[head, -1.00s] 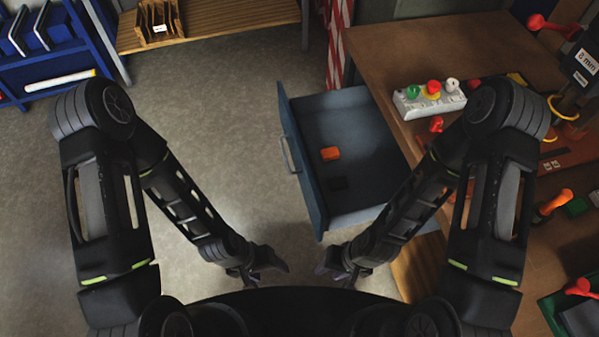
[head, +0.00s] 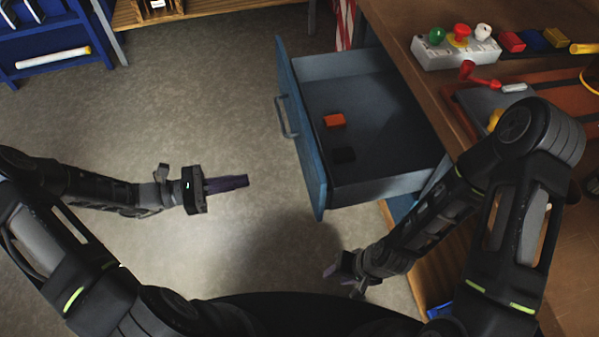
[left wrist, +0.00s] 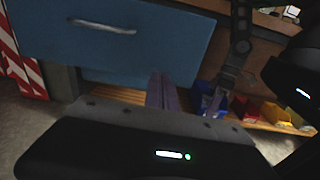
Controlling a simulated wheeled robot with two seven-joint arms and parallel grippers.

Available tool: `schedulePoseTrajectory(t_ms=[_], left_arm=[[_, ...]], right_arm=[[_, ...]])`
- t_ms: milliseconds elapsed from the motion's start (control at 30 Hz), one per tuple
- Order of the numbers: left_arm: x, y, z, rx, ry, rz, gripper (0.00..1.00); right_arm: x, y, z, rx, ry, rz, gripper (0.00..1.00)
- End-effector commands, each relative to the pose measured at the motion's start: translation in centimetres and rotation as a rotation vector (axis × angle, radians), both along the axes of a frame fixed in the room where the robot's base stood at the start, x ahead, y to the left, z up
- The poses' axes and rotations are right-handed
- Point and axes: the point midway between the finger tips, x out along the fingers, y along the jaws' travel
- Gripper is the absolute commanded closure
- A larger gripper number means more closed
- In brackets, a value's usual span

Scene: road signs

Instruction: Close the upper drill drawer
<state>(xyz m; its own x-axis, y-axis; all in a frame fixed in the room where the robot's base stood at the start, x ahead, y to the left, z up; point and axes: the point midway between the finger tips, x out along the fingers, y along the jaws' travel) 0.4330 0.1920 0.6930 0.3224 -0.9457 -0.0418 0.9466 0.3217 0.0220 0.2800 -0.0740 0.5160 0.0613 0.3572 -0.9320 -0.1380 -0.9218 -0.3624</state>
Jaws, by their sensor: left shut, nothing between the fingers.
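The upper drawer (head: 308,130) is blue and stands pulled out from the workbench, its front panel with a grey handle (head: 285,118) facing left.
The wooden workbench (head: 400,40) at right carries a white box with coloured buttons (head: 455,48). A lower wooden shelf (left wrist: 120,96) holds coloured bins (left wrist: 270,112). A blue rack (head: 50,45) stands at the upper left. The floor left of the drawer is clear.

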Motion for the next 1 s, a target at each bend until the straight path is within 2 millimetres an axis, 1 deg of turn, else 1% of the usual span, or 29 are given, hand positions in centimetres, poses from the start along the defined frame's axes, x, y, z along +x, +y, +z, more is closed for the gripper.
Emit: schedulePoseTrajectory(t_ms=[33,100,433,567,667,767,1000], left_arm=[[-0.1,-0.1,0.6,-0.029,0.002,-0.003,1.00],[-0.3,-0.2,1.1,-0.047,0.003,-0.010,1.00],[-0.3,-0.3,1.0,-0.048,0.008,-0.013,1.00],[-0.1,-1.0,1.0,-0.049,0.007,-0.014,1.00],[0.1,-1.9,1.1,-0.048,0.008,-0.015,1.00],[0.6,-3.4,1.1,-0.050,0.007,-0.016,1.00],[2.0,-8.0,1.1,-0.050,0.008,-0.017,1.00]], right_arm=[[0.0,0.0,0.0,0.000,0.000,0.001,0.64],[0.0,0.0,0.0,0.000,0.000,0.001,0.64],[0.0,0.0,0.0,-0.001,0.000,0.000,0.64],[0.0,0.0,0.1,-0.001,0.000,0.000,0.64],[0.0,0.0,0.2,-0.001,0.000,0.000,0.64],[0.0,0.0,0.3,-0.001,0.000,0.000,0.64],[0.0,0.0,0.8,-0.001,0.001,-0.001,0.64]])
